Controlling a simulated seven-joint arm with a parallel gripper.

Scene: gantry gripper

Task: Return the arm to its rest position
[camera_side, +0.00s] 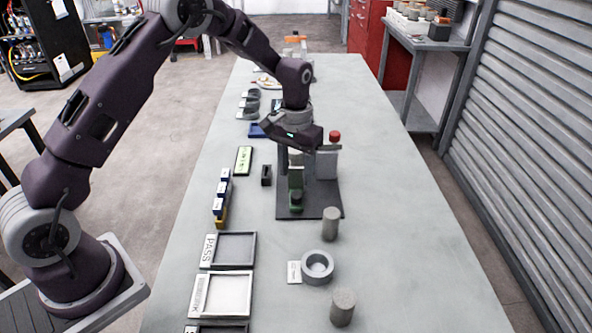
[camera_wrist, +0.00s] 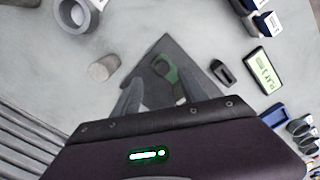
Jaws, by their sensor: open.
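My gripper (camera_wrist: 160,98) is open, its two fingers pointing down over a dark base plate (camera_side: 325,207). On that plate stands a device with a green part (camera_side: 296,178), a grey block and a red knob (camera_side: 335,137). In the side view my gripper hangs just above and in front of the device and hides part of it. In the wrist view the green part (camera_wrist: 165,68) shows just beyond the fingertips. Whether a finger touches the device I cannot tell. I see nothing held between the fingers.
Two grey cylinders (camera_side: 331,223) (camera_side: 343,307) and a grey ring-shaped cup (camera_side: 317,267) stand on the table's near part. Labelled trays (camera_side: 254,250), small blue boxes and a green-screened meter (camera_side: 243,160) line the left side. The table's right side (camera_side: 410,220) is clear.

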